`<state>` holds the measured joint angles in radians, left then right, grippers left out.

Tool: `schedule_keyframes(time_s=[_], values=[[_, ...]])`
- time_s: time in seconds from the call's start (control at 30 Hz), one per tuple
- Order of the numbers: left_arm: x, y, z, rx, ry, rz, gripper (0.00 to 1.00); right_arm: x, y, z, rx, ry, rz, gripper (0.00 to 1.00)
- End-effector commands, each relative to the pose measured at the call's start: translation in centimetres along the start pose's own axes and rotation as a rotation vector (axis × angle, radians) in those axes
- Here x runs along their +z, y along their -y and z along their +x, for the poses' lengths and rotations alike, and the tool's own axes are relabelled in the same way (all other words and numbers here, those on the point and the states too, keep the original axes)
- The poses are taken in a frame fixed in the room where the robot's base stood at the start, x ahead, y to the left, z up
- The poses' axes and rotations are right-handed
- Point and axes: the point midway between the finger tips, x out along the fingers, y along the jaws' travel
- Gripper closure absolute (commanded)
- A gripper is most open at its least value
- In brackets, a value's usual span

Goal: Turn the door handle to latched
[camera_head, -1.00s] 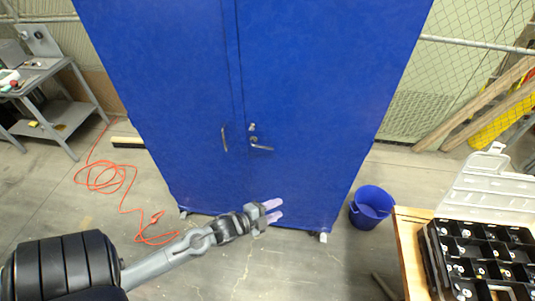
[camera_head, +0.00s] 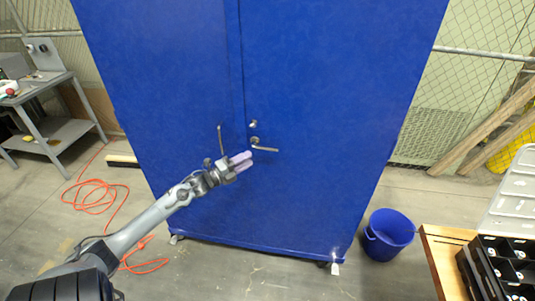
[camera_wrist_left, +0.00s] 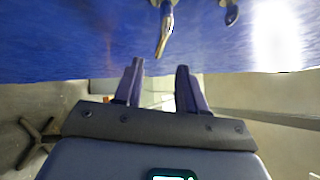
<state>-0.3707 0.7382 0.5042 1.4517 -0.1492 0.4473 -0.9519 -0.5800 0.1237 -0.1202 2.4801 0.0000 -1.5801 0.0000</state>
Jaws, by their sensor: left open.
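The metal door handle (camera_head: 265,149) is a lever on the right door of the blue cabinet (camera_head: 330,90). It points right, tilted slightly down, from a round mount beside the door seam. My left gripper (camera_head: 247,159) is open and empty, its pale purple fingertips just below and left of the lever. In the left wrist view the open fingers (camera_wrist_left: 159,80) point toward the blue door, and a metal handle (camera_wrist_left: 164,32) shows beyond the gap between them, apart from them. Whether this is the lever or the neighbouring handle, I cannot tell. My right gripper is not in view.
A slim vertical handle (camera_head: 221,139) is on the left door, and a small lock (camera_head: 253,124) sits above the lever. A blue bucket (camera_head: 389,236) stands right of the cabinet, near a wooden table (camera_head: 445,262). An orange cord (camera_head: 92,196) lies on the floor at left.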

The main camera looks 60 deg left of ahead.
Motion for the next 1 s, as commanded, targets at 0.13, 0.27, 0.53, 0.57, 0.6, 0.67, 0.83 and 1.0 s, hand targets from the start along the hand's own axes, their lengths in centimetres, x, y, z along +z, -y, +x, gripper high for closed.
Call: schedule_keyframes(time_s=[0.13, 0.27, 0.53, 0.57, 0.6, 0.67, 0.83, 1.0], values=[[0.0, 0.2, 1.8, -0.003, 0.0, 0.0, 0.6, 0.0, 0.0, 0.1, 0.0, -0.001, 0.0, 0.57], [0.0, 0.2, 3.7, -0.004, 0.001, 0.0, 0.6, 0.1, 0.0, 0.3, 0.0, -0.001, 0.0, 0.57], [0.0, 0.2, 7.4, -0.003, 0.0, 0.0, 0.6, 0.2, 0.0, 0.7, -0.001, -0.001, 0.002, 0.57], [0.0, 0.1, 7.7, -0.003, 0.0, 0.0, 0.6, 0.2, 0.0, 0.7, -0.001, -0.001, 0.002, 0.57], [0.0, 0.1, 8.1, -0.003, 0.001, -0.001, 0.6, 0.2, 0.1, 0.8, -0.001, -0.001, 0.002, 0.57], [0.0, 0.1, 8.7, -0.002, 0.0, 0.0, 0.6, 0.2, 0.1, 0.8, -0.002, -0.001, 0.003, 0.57], [0.0, 0.1, 9.7, -0.001, 0.0, 0.0, 0.6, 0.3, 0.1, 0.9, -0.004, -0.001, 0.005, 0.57], [0.0, 0.1, 10.1, 0.0, 0.0, 0.0, 0.6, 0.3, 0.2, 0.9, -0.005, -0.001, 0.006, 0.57]])
